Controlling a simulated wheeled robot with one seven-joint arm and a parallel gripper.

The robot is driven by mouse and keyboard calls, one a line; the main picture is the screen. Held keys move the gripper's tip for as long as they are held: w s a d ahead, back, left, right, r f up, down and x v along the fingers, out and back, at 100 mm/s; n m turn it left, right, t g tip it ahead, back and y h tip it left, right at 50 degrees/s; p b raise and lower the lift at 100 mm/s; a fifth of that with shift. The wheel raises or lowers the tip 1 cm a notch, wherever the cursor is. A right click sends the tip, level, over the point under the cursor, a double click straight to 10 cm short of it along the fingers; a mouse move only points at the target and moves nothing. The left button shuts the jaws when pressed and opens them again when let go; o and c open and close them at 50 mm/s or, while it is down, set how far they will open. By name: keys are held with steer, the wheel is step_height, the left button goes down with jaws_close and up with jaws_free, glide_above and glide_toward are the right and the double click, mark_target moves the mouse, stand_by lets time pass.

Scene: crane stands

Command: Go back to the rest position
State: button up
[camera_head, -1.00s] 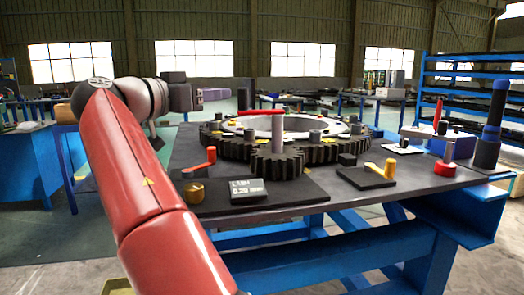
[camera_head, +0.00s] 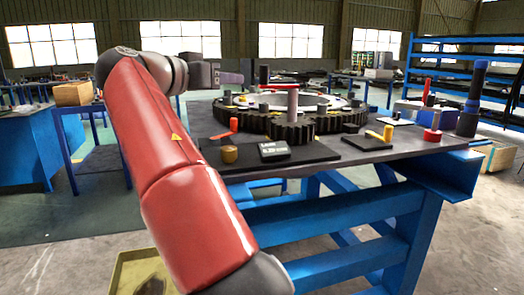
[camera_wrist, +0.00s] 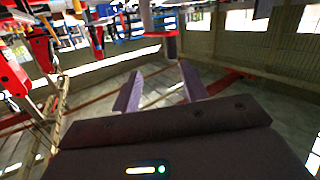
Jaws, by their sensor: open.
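My gripper (camera_head: 230,78) is in the head view at the end of my red arm, to the upper left of the work table (camera_head: 400,152). It is held clear of the table and the parts on it. In the wrist view my gripper (camera_wrist: 160,90) shows two purple-grey fingers spread apart with nothing between them. My arm hides part of the table's left side.
The table bears a dark gear assembly (camera_head: 292,131), a black label block (camera_head: 274,150), a brass cylinder (camera_head: 229,154) and a blue-topped dark post (camera_head: 472,100). A yellow bin (camera_head: 128,272) is on the floor at front. A cardboard box (camera_head: 73,94) stands on a stand at left.

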steer(key=d+f+g, duration=0.1)
steer(key=d, duration=0.2)
steer(key=w+d+f+n+y, duration=0.1)
steer(key=d+f, duration=0.1)
steer(key=d, duration=0.2)
steer(key=w+d+f+g+y, duration=0.1)
steer(key=d, duration=0.3)
steer(key=shift+d+f+n+g, duration=0.2)
steer(key=shift+f+n+g, duration=0.1)
steer(key=shift+f, duration=0.05)
steer(key=s+d+f+n+g+y, duration=0.1)
steer(key=s+d+f+g+y, duration=0.15)
steer(key=d+f, duration=0.4)
steer(key=s+d+f+n+g+y, duration=0.1)
steer(key=s+d+f+y, duration=0.1)
steer(key=s+d+f, duration=0.4)
steer(key=s+d+f+n+g+y, duration=0.1)
steer(key=s+d+f+n+y, duration=0.1)
steer(key=s+f, duration=0.45)
steer(key=s+a+f+n+y, duration=0.1)
steer(key=s+a+f+y, duration=0.1)
steer(key=s+f, duration=1.1)
steer(key=s, duration=0.4)
steer(key=shift+f, duration=0.2)
steer(key=shift+s+a, duration=0.1)
steer(key=shift+c, duration=0.3)
